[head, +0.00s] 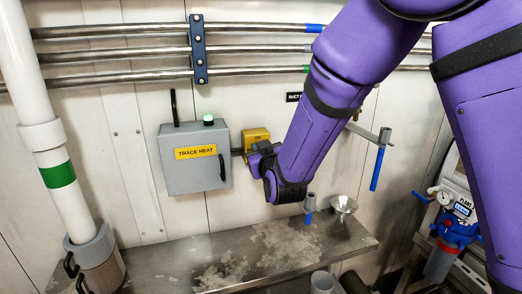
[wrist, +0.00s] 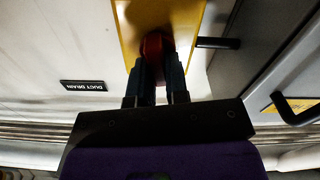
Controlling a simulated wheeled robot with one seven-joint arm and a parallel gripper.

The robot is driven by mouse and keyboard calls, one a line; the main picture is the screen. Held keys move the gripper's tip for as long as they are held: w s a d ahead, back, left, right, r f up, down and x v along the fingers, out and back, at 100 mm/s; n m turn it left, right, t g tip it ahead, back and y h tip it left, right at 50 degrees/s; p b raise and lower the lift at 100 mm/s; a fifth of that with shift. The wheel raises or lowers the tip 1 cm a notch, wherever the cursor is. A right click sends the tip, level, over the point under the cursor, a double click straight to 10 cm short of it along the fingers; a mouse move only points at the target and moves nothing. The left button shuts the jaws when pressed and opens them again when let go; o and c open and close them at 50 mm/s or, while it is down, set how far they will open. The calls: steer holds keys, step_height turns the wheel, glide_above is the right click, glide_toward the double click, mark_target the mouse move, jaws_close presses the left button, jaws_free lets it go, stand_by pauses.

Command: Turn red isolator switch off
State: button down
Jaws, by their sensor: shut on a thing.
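The yellow isolator box (head: 256,134) is on the wall, just right of the grey TRACE HEAT box. My gripper (head: 253,155) is at its front and hides the lower part of it and the switch in the head view. In the wrist view, which looks upside down, the red switch (wrist: 154,47) stands out from the yellow box (wrist: 129,26). My gripper (wrist: 157,75) has its two fingers on either side of the red switch, shut on it. I cannot tell the switch's angle or any on/off marking.
The grey TRACE HEAT box (head: 180,174) with a lit green lamp (head: 208,119) is close on the left. Metal pipes (head: 120,53) run above. A stained metal bench (head: 170,270) with a funnel (head: 343,205) lies below. A blue-handled valve (head: 377,168) is at the right.

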steer(key=shift+s+a+f+n, duration=0.1)
steer(key=shift+a+f+n, duration=0.1)
steer(key=shift+n, duration=2.35)
steer(key=shift+a+f+n, duration=0.15)
steer(key=shift+f+n, duration=0.1)
steer(key=shift+n, duration=2.35)
steer(key=shift+s+a+f+n, duration=0.1)
steer(key=shift+a+f+n, duration=0.1)
steer(key=shift+n, duration=2.35)
steer(key=c, duration=1.1)
jaws_free()
steer(key=shift+d, duration=0.1)
steer(key=v, duration=1)
steer(key=shift+s, duration=0.35)
steer(key=shift+d+r, duration=0.1)
steer(key=shift+d, duration=0.05)
